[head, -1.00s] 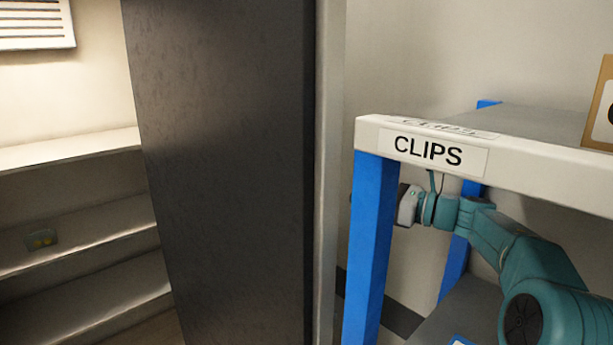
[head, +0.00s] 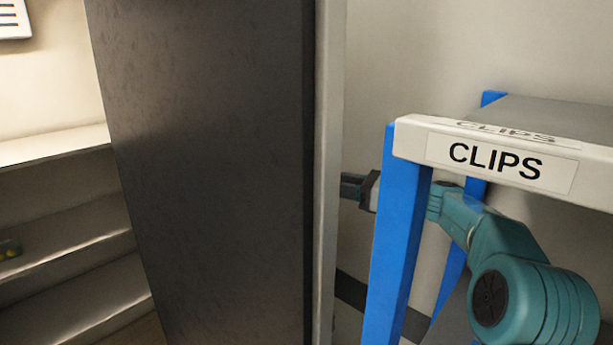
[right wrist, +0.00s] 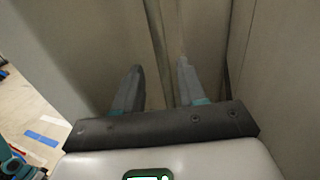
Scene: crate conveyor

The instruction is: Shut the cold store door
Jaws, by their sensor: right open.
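The cold store door (head: 205,170) stands open in the head view as a tall dark panel with a pale edge strip (head: 328,170) on its right. To its left is a lit interior with shelves. My right gripper (head: 352,187) shows between that pale strip and a blue post, its tips close to or partly behind the strip. I cannot tell whether they touch. In the right wrist view my right gripper (right wrist: 160,68) is open, its two dark fingers apart and empty, facing pale surfaces with a vertical seam. My left gripper is not in view.
A rack with a white front rail labelled CLIPS (head: 410,140) and a blue post (head: 400,230) stands close at the right; my right arm passes behind that post. Pale interior shelves (head: 60,150) are at the left. A pale wall (head: 420,60) stands behind the rack.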

